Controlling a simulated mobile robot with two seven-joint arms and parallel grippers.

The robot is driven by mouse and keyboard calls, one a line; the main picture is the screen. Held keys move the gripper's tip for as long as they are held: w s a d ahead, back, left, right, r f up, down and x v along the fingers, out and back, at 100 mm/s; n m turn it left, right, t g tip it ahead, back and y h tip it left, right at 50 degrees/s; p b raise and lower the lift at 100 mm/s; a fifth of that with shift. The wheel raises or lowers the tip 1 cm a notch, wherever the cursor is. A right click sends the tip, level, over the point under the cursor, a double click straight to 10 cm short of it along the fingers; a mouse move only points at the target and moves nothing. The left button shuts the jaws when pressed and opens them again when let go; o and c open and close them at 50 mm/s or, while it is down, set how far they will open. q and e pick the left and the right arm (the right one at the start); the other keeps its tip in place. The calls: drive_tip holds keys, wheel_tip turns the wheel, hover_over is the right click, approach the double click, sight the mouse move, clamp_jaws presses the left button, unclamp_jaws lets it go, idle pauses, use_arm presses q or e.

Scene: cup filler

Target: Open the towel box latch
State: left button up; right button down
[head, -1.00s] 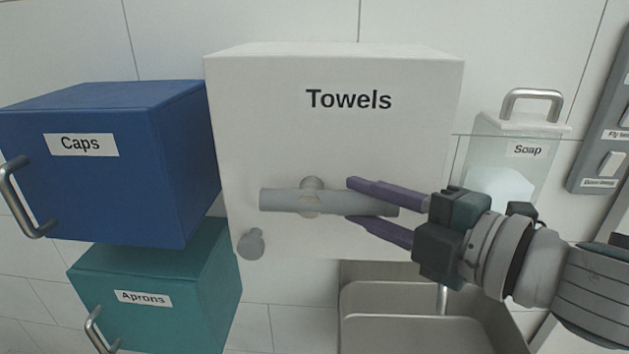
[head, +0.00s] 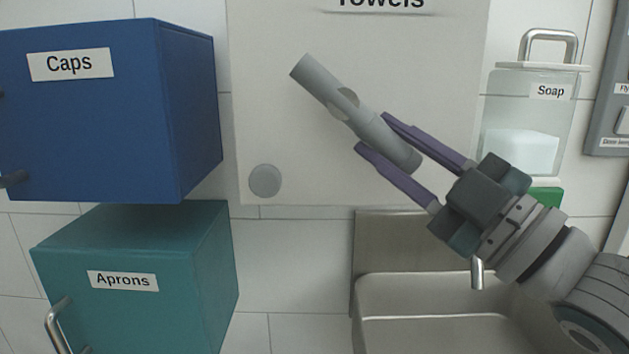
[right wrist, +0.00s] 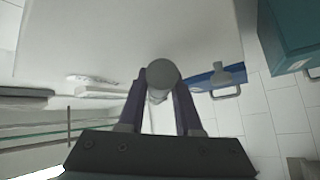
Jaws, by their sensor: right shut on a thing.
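The white towel box (head: 420,60) is on the wall in the middle of the head view, its "Towels" label cut by the top edge. Its grey bar-shaped latch handle (head: 325,82) is tilted, upper left to lower right. My right gripper (head: 373,130) is shut on the lower right end of the handle, one purple finger on each side. In the right wrist view the handle's round end (right wrist: 162,72) shows between the fingers. A round grey knob (head: 265,181) is at the box's lower left. My left gripper is not in view.
A blue Caps box (head: 100,130) and a teal Aprons box (head: 130,245) are at the left, with metal handles. A Soap container (head: 525,110) stands at the right. A steel sink (head: 400,290) is below the towel box.

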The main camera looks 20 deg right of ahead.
drive_tip(key=m+t+h+b, duration=0.1)
drive_tip(key=m+b, duration=0.1)
drive_tip(key=a+f+m+t+h+b, duration=0.1)
drive_tip(key=m+t+b, duration=0.1)
drive_tip(key=m+b, duration=0.1)
drive_tip(key=a+f+m+t+h+b, duration=0.1)
drive_tip(key=m+b, duration=0.1)
drive_tip(key=shift+w+a+f+t+h, duration=0.15)
drive_tip(key=shift+w+f+t+h, duration=0.05)
drive_tip(key=shift+w+t+h, duration=0.15)
drive_tip(key=shift+w+a+m+t+h+b, duration=0.1)
drive_tip(key=shift+a+m+t+h+b, duration=0.15)
drive_tip(key=shift+m+h+b, duration=0.4)
drive_tip(key=shift+w+a+m+t+h+b, duration=0.1)
drive_tip(key=shift+a+m+t+h+b, duration=0.2)
drive_tip(key=shift+m+h, duration=0.65)
drive_tip(key=shift+a+m+t+h+b, duration=0.1)
drive_tip(key=shift+m+t+h+b, duration=0.2)
drive_tip(key=shift+m+h+b, duration=0.5)
drive_tip(key=shift+r+m+y, duration=0.1)
drive_tip(key=shift+m+y, duration=0.15)
drive_tip(key=shift+m, duration=0.05)
drive_tip(key=c, duration=0.6)
unclamp_jaws()
drive_tip(key=b+v, duration=0.1)
drive_tip(key=v, duration=0.9)
